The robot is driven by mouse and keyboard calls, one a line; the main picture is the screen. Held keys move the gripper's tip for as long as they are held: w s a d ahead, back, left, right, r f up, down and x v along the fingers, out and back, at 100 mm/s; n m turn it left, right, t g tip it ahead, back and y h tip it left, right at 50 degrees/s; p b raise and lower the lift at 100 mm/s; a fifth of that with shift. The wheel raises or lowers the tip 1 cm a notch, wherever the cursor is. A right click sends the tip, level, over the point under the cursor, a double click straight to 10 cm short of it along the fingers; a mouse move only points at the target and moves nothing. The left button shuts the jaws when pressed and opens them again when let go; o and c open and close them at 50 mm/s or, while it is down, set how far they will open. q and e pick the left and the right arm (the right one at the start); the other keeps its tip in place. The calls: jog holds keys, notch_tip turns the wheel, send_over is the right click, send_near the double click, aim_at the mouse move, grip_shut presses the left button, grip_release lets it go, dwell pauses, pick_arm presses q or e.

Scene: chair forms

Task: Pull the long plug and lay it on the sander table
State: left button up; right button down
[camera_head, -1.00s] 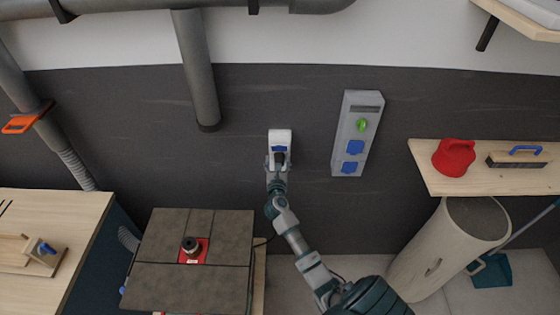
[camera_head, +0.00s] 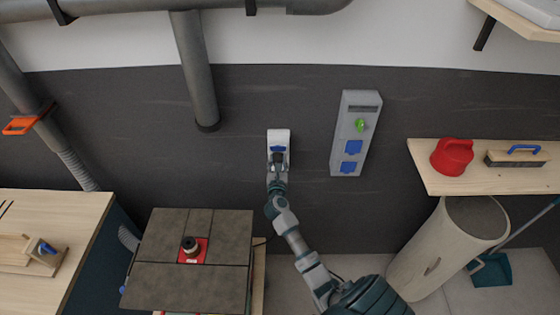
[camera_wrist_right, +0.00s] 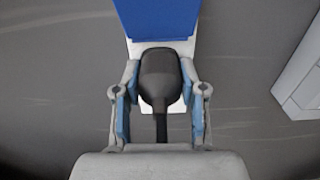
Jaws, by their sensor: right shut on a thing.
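The long plug (camera_wrist_right: 160,80) is black with a cable running down from it, and it sits between the two blue-padded fingers of my right gripper (camera_wrist_right: 160,110) in the right wrist view. In the head view the right gripper (camera_head: 278,166) is at the white wall socket (camera_head: 279,137) with the blue flap (camera_wrist_right: 158,18), shut on the plug. The plug's front end lies against the socket; I cannot tell whether its pins are inside. The sander table (camera_head: 192,291) has a grey slab top and stands at the lower left, apart from the gripper. My left gripper is not in view.
A grey panel (camera_head: 356,132) with blue sockets and a green part is on the wall to the right. A wooden bench (camera_head: 75,215) is at left; a shelf (camera_head: 480,180) with a red jug is at right.

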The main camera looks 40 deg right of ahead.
jog(key=shift+a, duration=0.1)
jog(key=shift+a+f, duration=0.15)
jog(key=shift+a, duration=0.1)
jog(key=shift+s+a+f+p, duration=0.1)
jog(key=shift+s+a+p, duration=0.15)
jog(key=shift+s+p, duration=0.1)
jog(key=shift+s+a, duration=0.25)
jog(key=shift+a, duration=0.05)
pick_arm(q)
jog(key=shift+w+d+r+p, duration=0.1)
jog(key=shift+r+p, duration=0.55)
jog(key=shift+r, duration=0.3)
pick_arm(e)
jog(key=v, duration=0.4)
jog(key=shift+r, duration=0.25)
jog(key=shift+a, duration=0.1)
